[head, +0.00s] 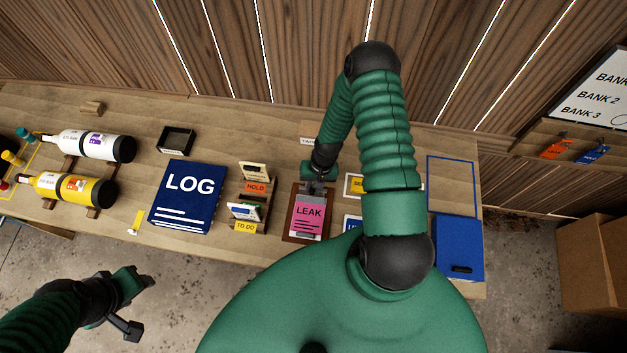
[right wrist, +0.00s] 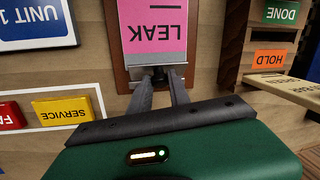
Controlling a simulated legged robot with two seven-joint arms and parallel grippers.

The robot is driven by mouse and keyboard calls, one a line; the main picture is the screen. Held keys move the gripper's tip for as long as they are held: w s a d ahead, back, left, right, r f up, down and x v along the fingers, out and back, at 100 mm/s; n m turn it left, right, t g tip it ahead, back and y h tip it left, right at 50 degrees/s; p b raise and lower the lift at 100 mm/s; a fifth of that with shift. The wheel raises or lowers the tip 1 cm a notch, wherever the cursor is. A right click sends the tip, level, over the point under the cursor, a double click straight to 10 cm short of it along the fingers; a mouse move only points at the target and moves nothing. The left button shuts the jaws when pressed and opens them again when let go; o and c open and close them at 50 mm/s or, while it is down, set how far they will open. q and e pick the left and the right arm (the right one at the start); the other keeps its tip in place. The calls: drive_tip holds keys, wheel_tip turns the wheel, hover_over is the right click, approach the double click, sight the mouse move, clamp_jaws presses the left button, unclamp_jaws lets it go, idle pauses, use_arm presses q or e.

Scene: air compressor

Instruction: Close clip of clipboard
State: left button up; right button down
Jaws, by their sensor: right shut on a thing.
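The brown clipboard (head: 290,229) lies on the wooden bench and bears a pink LEAK sheet (head: 308,215). The sheet and board also show in the right wrist view (right wrist: 155,30). The clip (right wrist: 158,74) is at the board's end nearest my right gripper. My right gripper (head: 316,186) is at that end, its two fingers (right wrist: 160,82) closed in on the clip from either side. Whether the clip is pressed down on the sheet cannot be told. My left gripper (head: 138,298) is empty, low at the left, off the bench; its fingers look apart.
A blue LOG book (head: 187,196) and a card rack with HOLD and TO DO labels (head: 245,226) are left of the clipboard. Yellow SERVICE (right wrist: 62,110) and red cards are on its other side. A blue binder (head: 457,247) lies at the bench's right end.

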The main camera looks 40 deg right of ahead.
sight(312, 196)
drive_tip(key=shift+s+a+f+t+h, duration=0.15)
drive_tip(key=shift+s+a+t+h, duration=0.2)
drive_tip(key=shift+t+h, duration=0.35)
drive_tip(key=shift+s+a+f+t+h+b, duration=0.3)
drive_tip(key=shift+a+t+h+b, duration=0.1)
drive_tip(key=shift+h+b, duration=0.45)
drive_tip(key=shift+s+a+f+n+t+h+b, duration=0.3)
drive_tip(key=shift+t+h+b, duration=0.55)
drive_tip(key=shift+b, duration=0.4)
drive_tip(key=shift+s+a+f+t+h+b, duration=0.2)
drive_tip(key=shift+a+t+h+b, duration=0.15)
drive_tip(key=shift+t+h+b, duration=0.75)
drive_tip(key=shift+g, duration=0.35)
drive_tip(key=c, duration=1.2)
unclamp_jaws()
drive_tip(key=shift+w, duration=0.1)
drive_tip(key=shift+r, duration=0.1)
